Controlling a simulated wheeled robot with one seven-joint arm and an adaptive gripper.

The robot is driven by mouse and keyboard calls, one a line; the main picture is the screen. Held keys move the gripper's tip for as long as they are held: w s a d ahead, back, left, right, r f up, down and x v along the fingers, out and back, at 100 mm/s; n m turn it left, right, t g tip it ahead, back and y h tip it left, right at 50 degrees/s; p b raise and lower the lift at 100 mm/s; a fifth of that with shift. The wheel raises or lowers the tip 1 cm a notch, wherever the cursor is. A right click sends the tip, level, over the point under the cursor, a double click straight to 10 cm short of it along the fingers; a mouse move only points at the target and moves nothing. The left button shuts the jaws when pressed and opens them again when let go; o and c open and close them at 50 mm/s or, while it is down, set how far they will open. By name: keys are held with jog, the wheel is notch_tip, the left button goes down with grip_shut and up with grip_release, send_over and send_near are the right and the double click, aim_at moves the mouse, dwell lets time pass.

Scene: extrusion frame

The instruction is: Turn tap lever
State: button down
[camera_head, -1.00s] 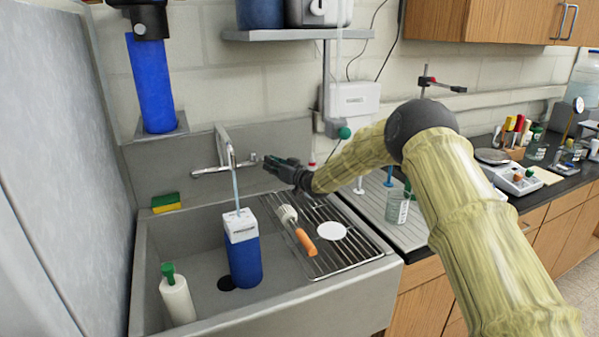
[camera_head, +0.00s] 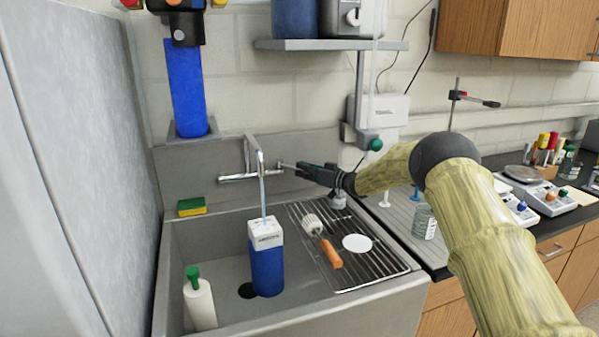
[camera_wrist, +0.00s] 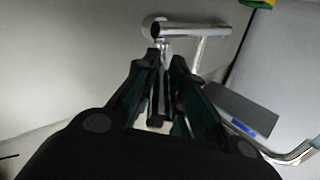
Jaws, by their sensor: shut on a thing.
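The chrome tap (camera_head: 237,177) is mounted on the wall behind the sink, its spout (camera_head: 259,155) bent over the basin. A pale blue stream runs from the spout down to a blue bottle (camera_head: 267,270) with a white top. My gripper (camera_head: 297,168) reaches in from the right at the right end of the tap. In the wrist view my gripper (camera_wrist: 164,75) is shut on a thin metal piece, which looks like the tap lever (camera_wrist: 159,100). The tap's chrome body (camera_wrist: 190,30) lies just beyond the fingertips. The fingers hide most of the lever.
The sink (camera_head: 200,250) holds a white bottle with a green cap (camera_head: 200,302). A brush with an orange handle (camera_head: 331,254) and a white disc (camera_head: 357,243) lie on the wire rack (camera_head: 385,262). A sponge (camera_head: 192,207) sits on the back ledge. A shelf (camera_head: 330,44) hangs above.

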jog(key=shift+w+a+r, duration=0.1)
jog(key=shift+r, duration=0.25)
jog(key=c, duration=1.6)
grip_release()
jog(key=shift+o, duration=0.9)
jog(key=shift+f, duration=0.2)
jog(key=shift+s+d+f, duration=0.15)
jog(key=shift+s+d, duration=0.05)
jog(key=shift+d, duration=0.1)
jog(key=v, duration=1.1)
jog(key=shift+s, duration=0.2)
